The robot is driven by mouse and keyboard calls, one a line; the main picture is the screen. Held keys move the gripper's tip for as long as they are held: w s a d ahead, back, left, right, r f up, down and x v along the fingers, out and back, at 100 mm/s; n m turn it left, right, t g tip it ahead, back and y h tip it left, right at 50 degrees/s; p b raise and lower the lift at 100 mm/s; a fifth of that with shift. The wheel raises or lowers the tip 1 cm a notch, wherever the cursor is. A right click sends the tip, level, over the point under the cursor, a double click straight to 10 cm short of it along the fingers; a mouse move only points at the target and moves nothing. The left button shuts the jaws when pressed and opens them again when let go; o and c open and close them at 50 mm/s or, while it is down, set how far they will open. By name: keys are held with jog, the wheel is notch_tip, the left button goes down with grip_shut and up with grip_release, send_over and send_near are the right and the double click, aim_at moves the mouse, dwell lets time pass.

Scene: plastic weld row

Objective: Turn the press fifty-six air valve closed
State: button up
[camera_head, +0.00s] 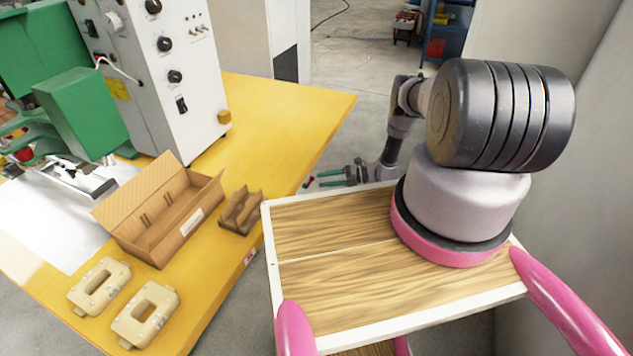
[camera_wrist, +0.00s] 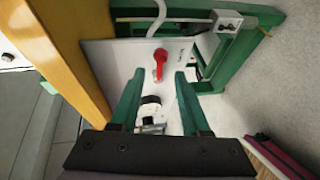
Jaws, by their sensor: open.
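The red valve handle (camera_wrist: 159,64) sits on a pale panel (camera_wrist: 112,60) in the wrist view, its lever running roughly up and down in the picture. I cannot tell the remaining depth; no contact shows. In the head view my gripper (camera_head: 322,179) is past the table's right edge, pointing left. A small red piece (camera_head: 308,181), perhaps the handle, shows at its tips.
The yellow table (camera_head: 278,110) carries a green and white machine (camera_head: 160,60), an open cardboard box (camera_head: 165,215), a smaller carton (camera_head: 241,210) and two beige parts (camera_head: 145,315).

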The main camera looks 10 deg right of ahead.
aim_at(312, 181)
jog(key=shift+x, duration=1.7)
grip_shut()
